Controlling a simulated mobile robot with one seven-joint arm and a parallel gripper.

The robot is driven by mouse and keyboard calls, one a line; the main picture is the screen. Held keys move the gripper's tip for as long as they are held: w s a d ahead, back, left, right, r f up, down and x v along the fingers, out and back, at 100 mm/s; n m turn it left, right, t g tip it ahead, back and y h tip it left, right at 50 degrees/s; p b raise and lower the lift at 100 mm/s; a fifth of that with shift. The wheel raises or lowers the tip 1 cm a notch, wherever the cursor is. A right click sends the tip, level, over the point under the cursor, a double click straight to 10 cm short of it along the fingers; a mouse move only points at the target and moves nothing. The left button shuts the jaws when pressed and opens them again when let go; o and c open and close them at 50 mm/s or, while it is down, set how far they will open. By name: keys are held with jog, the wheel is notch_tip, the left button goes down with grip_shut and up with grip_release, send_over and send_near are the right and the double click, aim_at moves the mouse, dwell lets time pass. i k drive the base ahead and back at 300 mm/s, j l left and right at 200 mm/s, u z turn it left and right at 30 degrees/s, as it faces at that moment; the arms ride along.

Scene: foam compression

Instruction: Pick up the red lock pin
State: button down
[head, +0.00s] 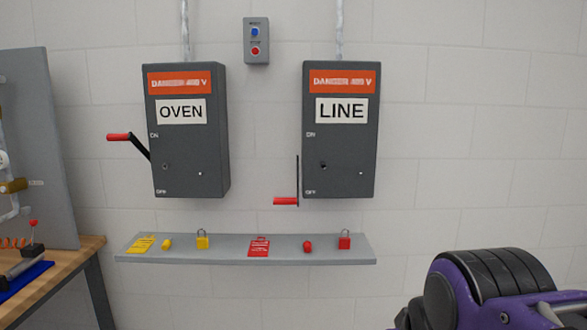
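The red lock pin (308,246) is a small, short red cylinder lying on the grey wall shelf (287,256). It sits between a red tag (259,246) on its left and a red padlock (344,242) on its right, apart from both. Nothing covers it. A purple and black part of my arm shows at the lower right, in front of the wall and clear of the shelf. My gripper's fingers are not in view.
A yellow tag (141,244), yellow pin (167,244) and yellow padlock (202,242) share the shelf. Above are the OVEN box (185,150), handle up, and LINE box (340,150), handle (286,201) down. A wooden bench (60,272) stands left.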

aim_at(307, 245)
jog(key=i+j, duration=0.9)
jog(key=j, duration=0.2)
jog(key=j+z, duration=0.1)
jog(key=z, duration=0.25)
jog(key=i+j+z, duration=0.1)
jog(key=z, duration=0.25)
jog(key=j+z, duration=0.1)
jog(key=z, duration=0.25)
jog(key=i+j, duration=0.05)
